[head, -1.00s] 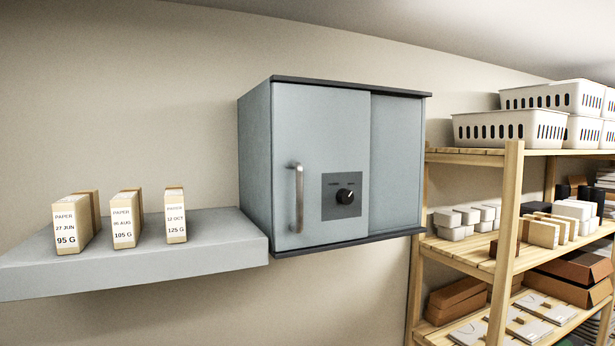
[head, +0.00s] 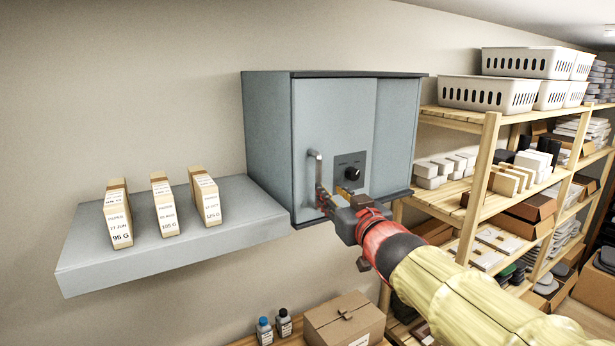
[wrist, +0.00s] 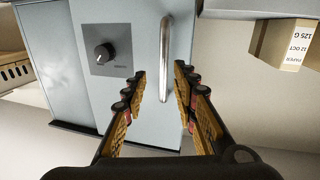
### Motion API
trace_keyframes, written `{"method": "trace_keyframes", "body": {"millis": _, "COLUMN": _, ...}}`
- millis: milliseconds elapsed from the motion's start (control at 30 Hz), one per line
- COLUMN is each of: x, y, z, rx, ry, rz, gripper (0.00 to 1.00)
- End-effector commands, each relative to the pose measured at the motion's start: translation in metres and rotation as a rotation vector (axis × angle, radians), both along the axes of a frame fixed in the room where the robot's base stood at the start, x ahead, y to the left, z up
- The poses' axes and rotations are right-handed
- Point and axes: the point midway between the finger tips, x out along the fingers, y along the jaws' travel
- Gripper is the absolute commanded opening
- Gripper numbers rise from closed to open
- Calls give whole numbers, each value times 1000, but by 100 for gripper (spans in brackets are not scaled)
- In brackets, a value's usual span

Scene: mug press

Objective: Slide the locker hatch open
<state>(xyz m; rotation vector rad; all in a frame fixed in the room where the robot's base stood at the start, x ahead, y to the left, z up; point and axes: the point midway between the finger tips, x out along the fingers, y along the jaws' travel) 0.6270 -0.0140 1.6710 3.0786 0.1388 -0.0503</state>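The grey locker (head: 268,140) is mounted on the wall with its hatch (head: 332,110) in front, overlapping a panel (head: 397,130) on the right. The hatch has an upright metal handle (head: 314,172) near its left edge and a dark plate with a black knob (head: 352,173). My gripper (head: 335,196) is at the lower part of the handle. In the wrist view my gripper (wrist: 160,85) is open, and the handle (wrist: 165,60) stands between and just beyond the fingertips. The knob (wrist: 104,52) also shows there. I cannot tell whether a finger touches the handle.
A grey shelf (head: 85,262) with three paper boxes (head: 165,205) is left of the locker. A wooden rack (head: 480,180) with baskets and boxes stands at the right. Below are a cardboard box (head: 340,322) and two small bottles (head: 264,331).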

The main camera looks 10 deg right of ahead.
Motion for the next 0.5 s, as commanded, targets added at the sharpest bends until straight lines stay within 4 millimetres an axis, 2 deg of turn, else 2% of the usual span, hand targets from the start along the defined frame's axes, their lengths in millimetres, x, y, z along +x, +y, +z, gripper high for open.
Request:
{"method": "trace_keyframes", "body": {"millis": 100, "x": 0, "y": 8, "z": 8, "rx": 46, "ry": -32, "rz": 31, "gripper": 28}}
{"method": "trace_keyframes", "body": {"millis": 233, "x": 10, "y": 10, "z": 8, "rx": 60, "ry": -29, "rz": 31, "gripper": 28}}
{"method": "trace_keyframes", "body": {"millis": 500, "x": 51, "y": 14, "z": 8, "rx": 60, "ry": -28, "rz": 29, "gripper": 28}}
